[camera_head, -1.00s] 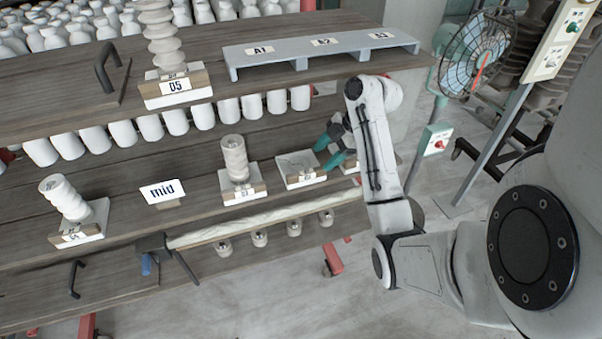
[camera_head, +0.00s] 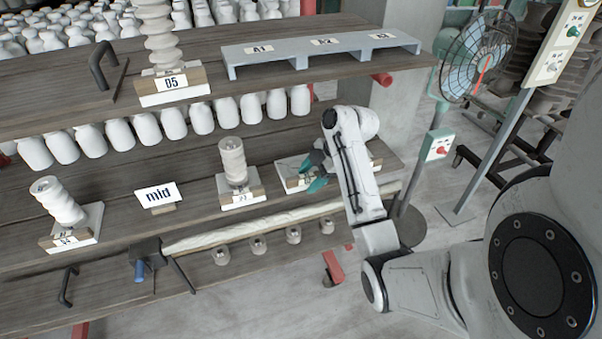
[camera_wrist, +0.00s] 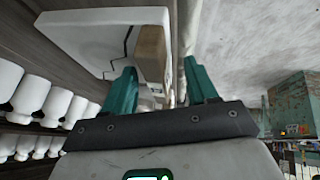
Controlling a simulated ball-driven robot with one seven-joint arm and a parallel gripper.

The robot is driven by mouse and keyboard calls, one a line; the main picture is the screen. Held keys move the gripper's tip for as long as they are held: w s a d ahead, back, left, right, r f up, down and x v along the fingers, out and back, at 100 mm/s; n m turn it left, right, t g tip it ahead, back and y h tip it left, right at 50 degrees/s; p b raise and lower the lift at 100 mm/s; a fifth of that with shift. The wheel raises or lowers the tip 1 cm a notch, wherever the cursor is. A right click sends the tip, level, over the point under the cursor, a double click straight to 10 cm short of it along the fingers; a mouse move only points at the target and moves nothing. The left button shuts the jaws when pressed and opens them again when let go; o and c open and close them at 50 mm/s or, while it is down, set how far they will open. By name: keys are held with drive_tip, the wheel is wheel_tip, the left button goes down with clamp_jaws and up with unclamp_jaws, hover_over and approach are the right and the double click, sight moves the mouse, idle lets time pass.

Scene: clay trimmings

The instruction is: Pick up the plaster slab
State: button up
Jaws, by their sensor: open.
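A white plaster slab (camera_head: 286,164) with a wooden front block lies on the middle shelf, partly hidden by my gripper. In the wrist view the slab (camera_wrist: 85,38) fills the upper left and shows a dark crack-like line; its wooden block (camera_wrist: 151,52) faces the space between the fingertips. My gripper (camera_head: 313,172) is at the slab's right front side in the head view. Its two teal fingers also show in the wrist view (camera_wrist: 160,66), spread apart with nothing clamped. I cannot tell whether a fingertip touches the slab.
Above is a shelf with a grey riser (camera_head: 320,48). A pale roll (camera_head: 250,230) runs along the front. A fan (camera_head: 473,62) stands right.

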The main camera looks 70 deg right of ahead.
drive_tip(key=shift+c, duration=0.3)
drive_tip(key=shift+s+a+f, duration=0.1)
drive_tip(key=shift+f, duration=0.1)
clamp_jaws()
idle(0.4)
